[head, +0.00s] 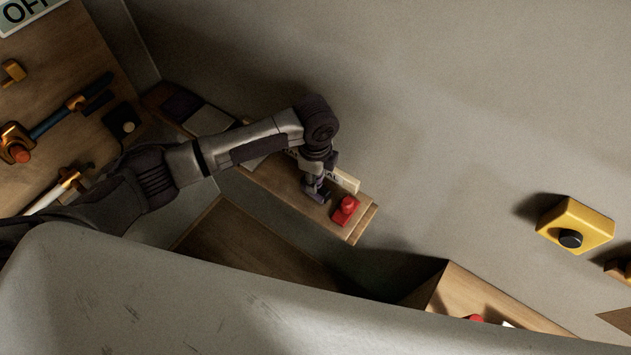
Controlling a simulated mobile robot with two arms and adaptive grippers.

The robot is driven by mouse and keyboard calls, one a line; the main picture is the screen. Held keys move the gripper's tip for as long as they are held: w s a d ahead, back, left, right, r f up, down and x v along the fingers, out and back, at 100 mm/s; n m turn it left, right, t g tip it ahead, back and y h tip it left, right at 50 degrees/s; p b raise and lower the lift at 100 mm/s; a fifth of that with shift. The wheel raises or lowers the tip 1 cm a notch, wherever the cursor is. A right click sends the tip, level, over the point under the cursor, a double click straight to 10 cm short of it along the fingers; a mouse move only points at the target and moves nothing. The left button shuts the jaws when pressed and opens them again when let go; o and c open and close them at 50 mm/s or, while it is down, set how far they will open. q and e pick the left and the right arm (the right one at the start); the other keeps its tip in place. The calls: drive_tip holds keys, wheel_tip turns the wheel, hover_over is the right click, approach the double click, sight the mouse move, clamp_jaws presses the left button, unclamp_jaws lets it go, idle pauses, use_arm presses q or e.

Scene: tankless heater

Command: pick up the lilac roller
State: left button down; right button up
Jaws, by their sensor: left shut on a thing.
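My left gripper (318,190) points down over the right part of a narrow wooden shelf (283,190) along the wall. It is small and dark here. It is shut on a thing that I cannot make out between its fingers. I cannot pick out a lilac roller anywhere in the head view; the gripper and my left arm hide part of the shelf. My right gripper is not in view.
A red object (345,209) sits just right of the gripper, near the shelf's end. A pale labelled strip (344,180) stands behind it. A yellow box with a black button (575,226) is on the right. A wooden board with pipes (60,100) is at left.

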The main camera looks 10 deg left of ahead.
use_arm(q)
wheel_tip(320, 180, up, 9)
drive_tip(key=shift+w+f+b, duration=0.1)
drive_tip(key=shift+b, duration=1.1)
drive_tip(key=shift+r, duration=0.65)
drive_tip(key=c, duration=1.3)
unclamp_jaws()
drive_tip(key=shift+c, duration=0.2)
drive_tip(key=c, duration=0.5)
drive_tip(key=shift+o, duration=0.2)
